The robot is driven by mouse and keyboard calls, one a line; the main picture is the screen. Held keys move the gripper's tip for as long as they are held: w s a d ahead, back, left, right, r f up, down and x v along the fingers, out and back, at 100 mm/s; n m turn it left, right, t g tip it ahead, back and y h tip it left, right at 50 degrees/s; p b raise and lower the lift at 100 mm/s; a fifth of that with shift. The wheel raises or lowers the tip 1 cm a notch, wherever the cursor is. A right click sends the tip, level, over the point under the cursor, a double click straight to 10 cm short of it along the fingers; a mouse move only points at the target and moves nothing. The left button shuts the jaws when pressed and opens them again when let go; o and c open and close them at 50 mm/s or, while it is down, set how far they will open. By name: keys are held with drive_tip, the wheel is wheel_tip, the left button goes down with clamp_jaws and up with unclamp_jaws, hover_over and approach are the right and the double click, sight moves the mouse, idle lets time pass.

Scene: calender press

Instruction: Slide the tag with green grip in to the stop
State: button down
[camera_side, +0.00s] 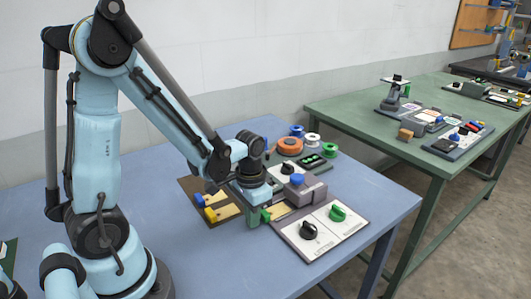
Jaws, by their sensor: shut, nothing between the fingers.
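A brown board (190,185) with pale slots lies on the blue table in front of my arm. A tag with a green grip (266,215) is at the board's right end, partly hidden by my gripper. My gripper (252,222) points down just left of the green grip, shut with nothing in it. Whether it touches the grip cannot be told from this side. A yellow grip (211,215) and a blue grip (199,200) stand at the board's left front edge. How far the green tag sits in its slot is hidden.
Right of the gripper is a pale panel (322,243) with a black knob (309,230) and a green knob (338,213). Behind it stands a grey box with a blue knob (297,180). An orange spool (290,146) and smaller ones lie farther back.

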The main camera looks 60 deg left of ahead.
sight(279, 210)
drive_tip(key=shift+w, duration=0.9)
drive_tip(key=shift+w+d, duration=0.15)
drive_tip(key=shift+w, duration=2.8)
drive_tip(key=shift+r, duration=0.1)
drive_tip(key=shift+s+r, duration=0.3)
drive_tip(key=shift+r, duration=0.65)
drive_tip(key=shift+s+r, duration=0.3)
drive_tip(key=shift+r, duration=0.7)
drive_tip(key=shift+s+r, duration=0.3)
drive_tip(key=shift+r, duration=0.65)
